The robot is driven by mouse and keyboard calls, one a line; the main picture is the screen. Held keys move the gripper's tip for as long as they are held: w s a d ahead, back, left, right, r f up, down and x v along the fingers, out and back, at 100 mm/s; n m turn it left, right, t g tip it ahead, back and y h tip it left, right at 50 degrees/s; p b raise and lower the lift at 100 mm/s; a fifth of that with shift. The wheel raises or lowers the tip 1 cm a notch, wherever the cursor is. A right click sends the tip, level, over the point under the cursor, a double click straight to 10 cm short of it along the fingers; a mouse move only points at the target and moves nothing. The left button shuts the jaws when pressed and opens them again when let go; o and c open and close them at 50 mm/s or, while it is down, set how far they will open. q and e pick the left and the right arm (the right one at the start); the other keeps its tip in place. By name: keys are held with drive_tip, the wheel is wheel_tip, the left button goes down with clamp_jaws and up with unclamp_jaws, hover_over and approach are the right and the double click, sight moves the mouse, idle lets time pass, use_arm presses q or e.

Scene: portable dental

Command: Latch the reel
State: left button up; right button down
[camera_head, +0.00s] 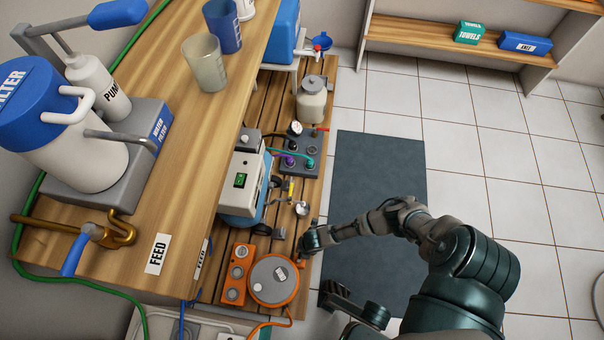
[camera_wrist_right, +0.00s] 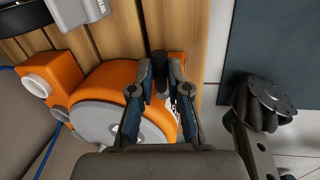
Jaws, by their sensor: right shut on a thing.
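The orange reel (camera_head: 272,280) lies on the slatted wooden shelf, with a round grey face and a small label. In the right wrist view, the reel (camera_wrist_right: 112,78) is at the left of the fingers. My right gripper (camera_head: 308,243) is at the reel's upper right edge. In the wrist view, the right gripper (camera_wrist_right: 167,72) has its fingertips close together around a small dark part at the reel's orange edge. My left gripper is not identifiable in either view.
An orange block with round knobs (camera_head: 236,273) stands left of the reel. A white and blue unit (camera_head: 245,182) and a grey control box (camera_head: 299,157) are behind. The wooden counter (camera_head: 190,165) overhangs at left. A dark mat (camera_head: 378,165) covers clear floor at right.

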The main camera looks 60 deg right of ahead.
drive_tip(key=shift+w+n, duration=0.1)
drive_tip(key=shift+n, duration=0.4)
drive_tip(key=shift+w, duration=0.1)
drive_tip(key=c, duration=1.1)
unclamp_jaws()
drive_tip(key=shift+c, duration=0.2)
drive_tip(key=shift+r, duration=0.5)
wheel_tip(320, 180, up, 11)
drive_tip(key=s+d, duration=0.1)
drive_tip(key=s, duration=0.1)
drive_tip(key=shift+f, duration=0.2)
